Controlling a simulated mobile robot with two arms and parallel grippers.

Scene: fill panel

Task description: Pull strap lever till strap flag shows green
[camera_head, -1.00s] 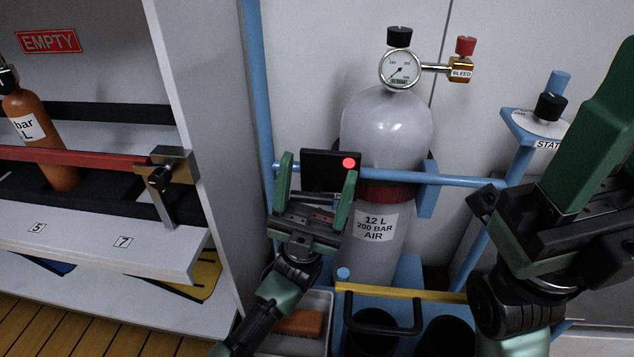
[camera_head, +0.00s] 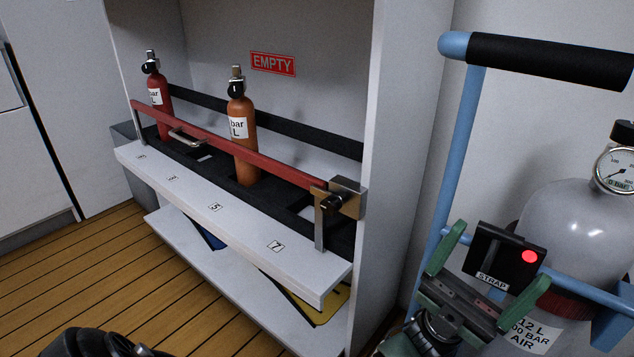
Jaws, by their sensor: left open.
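A black box labelled STRAP (camera_head: 492,248) is fixed to the blue rail in front of the large grey cylinder (camera_head: 565,225). Its round strap flag (camera_head: 530,256) shows red. My left gripper (camera_head: 492,268) is open in front of the box, one green finger at its left side and the other at its lower right. I see nothing between the fingers except the box and its label, and cannot tell whether they touch it. I cannot make out the strap lever; the gripper covers the area below the box. My right gripper is out of view.
A pressure gauge (camera_head: 617,167) sits atop the cylinder. A blue post with a black handle (camera_head: 545,60) rises left of it. A white rack (camera_head: 210,205) with a red bar (camera_head: 230,148), a red bottle (camera_head: 157,97) and an orange bottle (camera_head: 242,135) stands left. Open wooden floor (camera_head: 100,275) lies before it.

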